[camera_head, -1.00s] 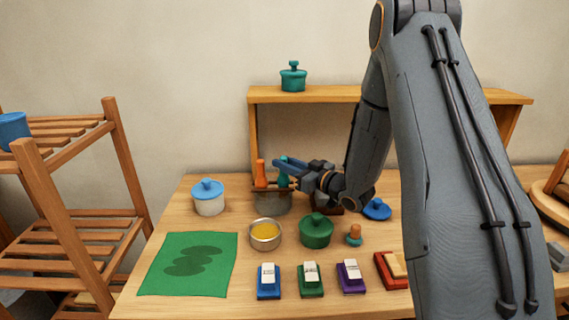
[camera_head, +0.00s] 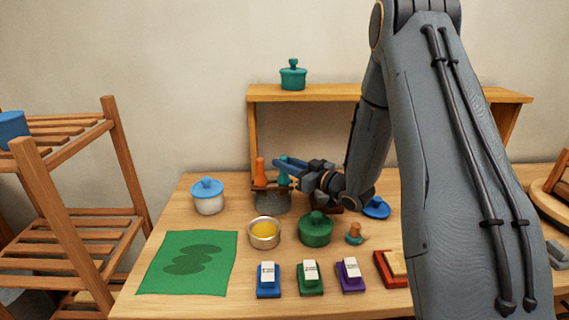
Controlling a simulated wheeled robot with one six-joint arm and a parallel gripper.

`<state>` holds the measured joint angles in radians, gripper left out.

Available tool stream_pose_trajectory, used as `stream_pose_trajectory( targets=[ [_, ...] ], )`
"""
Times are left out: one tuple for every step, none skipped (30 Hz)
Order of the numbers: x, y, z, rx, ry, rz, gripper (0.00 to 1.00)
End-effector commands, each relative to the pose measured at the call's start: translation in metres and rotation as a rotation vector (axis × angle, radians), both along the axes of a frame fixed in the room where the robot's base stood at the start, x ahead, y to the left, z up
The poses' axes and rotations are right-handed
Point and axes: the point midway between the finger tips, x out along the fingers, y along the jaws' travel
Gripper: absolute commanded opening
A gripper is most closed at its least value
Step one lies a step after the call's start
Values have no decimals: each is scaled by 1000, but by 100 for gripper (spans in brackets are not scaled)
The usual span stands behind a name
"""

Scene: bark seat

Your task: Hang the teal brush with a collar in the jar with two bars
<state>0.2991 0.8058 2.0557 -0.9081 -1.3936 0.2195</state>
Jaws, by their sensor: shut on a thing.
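The jar with bars (camera_head: 272,203) is a grey, see-through vessel at the back of the table, with brown bars across its top. An orange brush handle (camera_head: 260,171) stands upright at the left of its top. The teal brush (camera_head: 284,180) is upright at the right of the jar's top, partly covered by my gripper. My gripper (camera_head: 282,169) comes in from the right and is shut on the teal brush's handle. The brush's collar and lower end are hidden or too small to make out, so I cannot tell whether it rests on the bars.
A bowl of yellow liquid (camera_head: 264,233), a green lidded pot (camera_head: 316,229) and a small orange-and-teal piece (camera_head: 355,234) stand in front. A blue lid (camera_head: 376,208) lies right. A shelf (camera_head: 300,94) rises behind.

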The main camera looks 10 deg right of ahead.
Motion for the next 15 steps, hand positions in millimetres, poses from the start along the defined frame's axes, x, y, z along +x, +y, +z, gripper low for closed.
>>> stream_pose_trajectory(
  targets=[
    [0, 0, -1, 0, 0, 0, 0],
    [0, 0, -2, 0, 0, 0, 0],
    [0, 0, -3, 0, 0, 0, 0],
    [0, 0, -3, 0, 0, 0, 0],
    [0, 0, -4, 0, 0, 0, 0],
    [0, 0, -5, 0, 0, 0, 0],
    [0, 0, -5, 0, 0, 0, 0],
    [0, 0, -5, 0, 0, 0, 23],
    [0, 0, -5, 0, 0, 0, 30],
    [0, 0, -5, 0, 0, 0, 35],
    [0, 0, -5, 0, 0, 0, 40],
    [0, 0, -4, 0, 0, 0, 41],
    [0, 0, -4, 0, 0, 0, 41],
    [0, 0, -4, 0, 0, 0, 41],
    [0, 0, -4, 0, 0, 0, 41]
  ],
)
